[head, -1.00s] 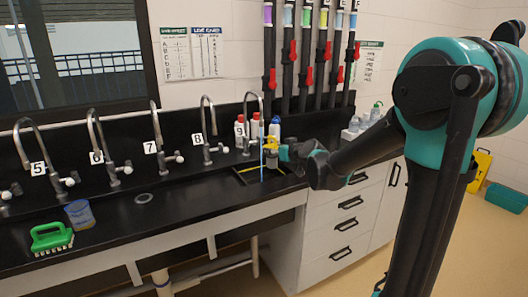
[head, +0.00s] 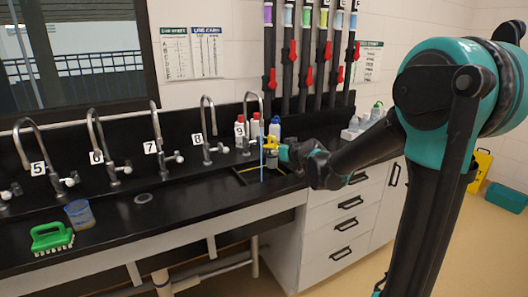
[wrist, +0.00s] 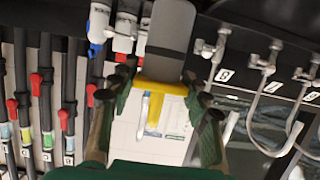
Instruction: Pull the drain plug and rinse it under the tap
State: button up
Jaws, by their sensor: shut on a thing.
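My gripper (head: 283,153) is at the sink below tap 9 (head: 254,122). It is shut on the drain plug's yellow handle (head: 271,143). In the wrist view my gripper's green fingers (wrist: 160,84) lie on both sides of the yellow handle (wrist: 154,112), and the plug's grey body (wrist: 170,40) extends beyond them. A thin blue water stream (head: 262,157) falls from tap 9 into the sink (head: 243,177). The plug is held above the sink beside the stream in the head view. I cannot tell whether the water touches it.
Several numbered taps, including tap 8 (head: 206,130), line the black counter (head: 165,205). Bottles (head: 255,127) stand behind the sink. The counter between beaker and sink is mostly clear.

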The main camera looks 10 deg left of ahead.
jog(key=s+d+r, duration=0.1)
jog(key=s+r, duration=0.3)
jog(key=shift+s+d, duration=0.35)
dwell(0.6)
